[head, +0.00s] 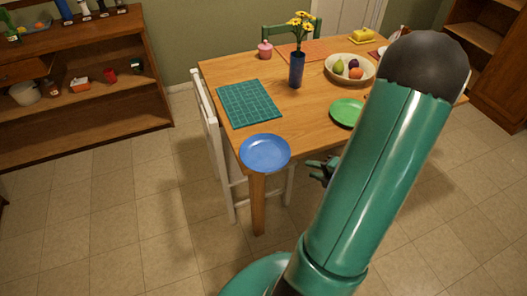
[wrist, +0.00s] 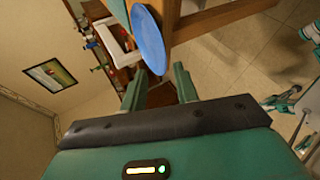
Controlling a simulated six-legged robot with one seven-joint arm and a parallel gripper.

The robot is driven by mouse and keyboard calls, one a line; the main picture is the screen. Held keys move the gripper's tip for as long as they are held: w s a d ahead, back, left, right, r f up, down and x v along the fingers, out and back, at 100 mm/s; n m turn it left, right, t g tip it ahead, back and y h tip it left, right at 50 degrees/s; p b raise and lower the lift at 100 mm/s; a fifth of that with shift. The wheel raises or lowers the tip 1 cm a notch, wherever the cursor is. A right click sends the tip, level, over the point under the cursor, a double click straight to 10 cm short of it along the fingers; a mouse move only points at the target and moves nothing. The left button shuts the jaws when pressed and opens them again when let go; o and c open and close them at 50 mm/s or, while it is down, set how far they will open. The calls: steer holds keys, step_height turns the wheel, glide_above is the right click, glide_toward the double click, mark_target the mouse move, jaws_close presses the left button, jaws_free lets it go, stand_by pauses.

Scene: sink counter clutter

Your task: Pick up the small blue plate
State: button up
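The small blue plate (head: 265,152) lies at the near corner of the wooden table, and its rim reaches past the corner. In the wrist view the plate (wrist: 149,38) shows nearly edge-on, just beyond my fingertips. My gripper (head: 320,168) is to the right of the plate in the head view, partly hidden behind my arm. In the wrist view its two fingers (wrist: 157,80) stand apart with nothing held between them.
The table (head: 220,72) also bears a teal placemat (head: 249,103), a green plate (head: 345,111), a blue flower vase (head: 297,70) and a fruit bowl (head: 333,67). A white chair (head: 211,130) stands at its left side. The floor in front is clear.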

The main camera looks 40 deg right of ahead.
steer(key=w+a+f+y, duration=0.1)
steer(key=w+a+f, duration=0.2)
steer(key=w+f, duration=0.4)
steer(key=w, duration=0.3)
steer(key=shift+w+n+t, duration=0.25)
steer(key=shift+n+t, duration=0.05)
steer(key=shift+c, duration=0.2)
jaws_close()
